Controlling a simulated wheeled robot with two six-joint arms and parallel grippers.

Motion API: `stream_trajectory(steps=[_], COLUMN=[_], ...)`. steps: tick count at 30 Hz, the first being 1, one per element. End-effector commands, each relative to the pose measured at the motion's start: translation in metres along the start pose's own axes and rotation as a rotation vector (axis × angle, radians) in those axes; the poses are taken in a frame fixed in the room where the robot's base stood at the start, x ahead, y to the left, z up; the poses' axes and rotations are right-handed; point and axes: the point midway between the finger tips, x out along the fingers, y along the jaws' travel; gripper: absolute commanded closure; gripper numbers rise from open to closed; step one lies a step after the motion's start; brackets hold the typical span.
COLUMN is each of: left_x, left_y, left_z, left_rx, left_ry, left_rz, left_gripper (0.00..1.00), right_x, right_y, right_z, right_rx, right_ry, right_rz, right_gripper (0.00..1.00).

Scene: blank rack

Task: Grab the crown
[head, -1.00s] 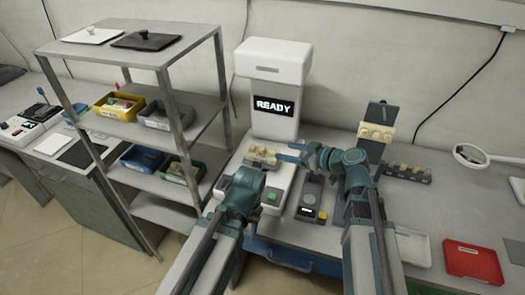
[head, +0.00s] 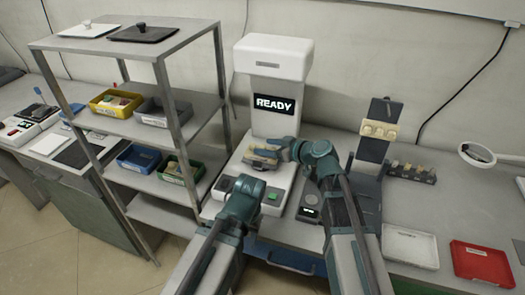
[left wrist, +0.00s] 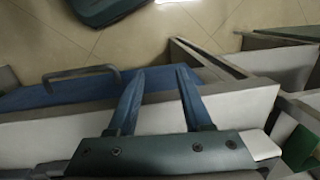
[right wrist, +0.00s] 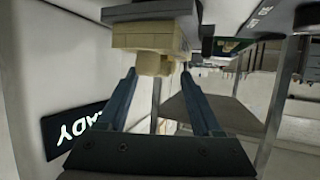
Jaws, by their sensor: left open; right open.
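A beige stepped block (head: 262,154) sits on the base of the white machine with the READY screen. A small rounded beige piece, which may be the crown (right wrist: 153,63), sticks out from this block in the right wrist view. My right gripper (head: 279,151) is at the block's right side. Its open fingers (right wrist: 158,76) point at the block, with the small piece just beyond the gap between the tips; I see no grip on it. My left gripper (head: 234,184) is in front of the machine. Its fingers (left wrist: 160,72) are open and empty.
The white machine (head: 272,108) stands behind the block. A metal rack (head: 174,120) with bins is at the left. A dark stand (head: 371,150) holding beige pieces (head: 380,130) is right of my right arm. White (head: 410,246) and red (head: 481,262) trays lie at the right.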

Motion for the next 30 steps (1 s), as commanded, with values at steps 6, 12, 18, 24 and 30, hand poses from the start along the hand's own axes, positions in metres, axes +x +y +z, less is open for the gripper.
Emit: stream_trajectory(steps=[6,12,18,24,30], left_x=[0.0024,0.0024,0.0024,0.0024,0.001], left_y=[0.0002,0.0002,0.0002,0.0002,0.0001], left_z=[-0.0001,-0.0001,-0.0001,-0.0001,-0.0001], left_rx=[0.0,0.0,0.0,0.0,0.0], left_ry=[0.0,0.0,0.0,0.0,0.0], left_rz=[0.0,0.0,0.0,0.0,0.0], left_gripper=[0.5,0.5,0.5,0.5,0.5], right_x=[0.0069,0.0067,0.0066,0.0066,0.0063], right_y=[0.0002,0.0002,0.0001,0.0002,-0.0001], right_z=[-0.0003,-0.0003,-0.0002,-0.0002,-0.0016], right_rx=[0.0,0.0,0.0,0.0,0.001], right_ry=[0.001,0.001,0.001,0.001,0.001], right_rz=[0.002,0.001,0.001,0.001,0.001], right_gripper=[0.34,0.59,0.95,1.0,1.0])
